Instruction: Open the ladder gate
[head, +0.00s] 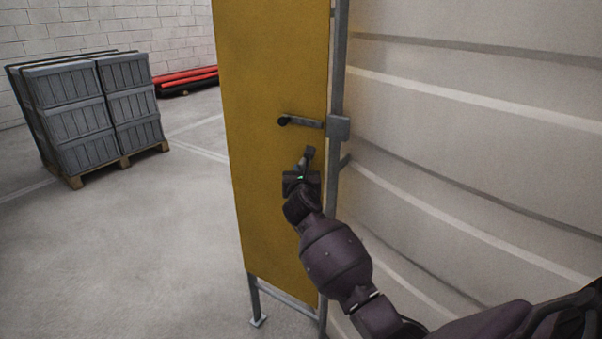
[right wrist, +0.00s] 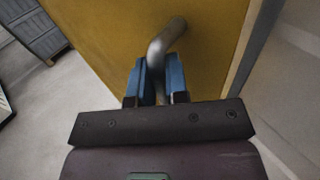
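The ladder gate is a tall yellow panel (head: 272,70) standing upright beside a grey post (head: 338,60). A grey lever (head: 303,122) with a dark round end lies level across its face, reaching a grey latch box (head: 338,128) on the post. Below the lever, a short grey bent handle (head: 301,163) stands off the panel. My right gripper (head: 302,176) is at this lower handle. In the right wrist view its two blue fingers (right wrist: 160,82) lie on either side of the bent handle (right wrist: 164,42) and appear closed on it. My left gripper is out of view.
A pale ribbed wall (head: 470,110) stands close on the right. Grey crates (head: 85,110) on a wooden pallet (head: 120,163) stand to the left, with red and black pipes (head: 187,78) behind. The floor (head: 150,250) left of the gate is clear.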

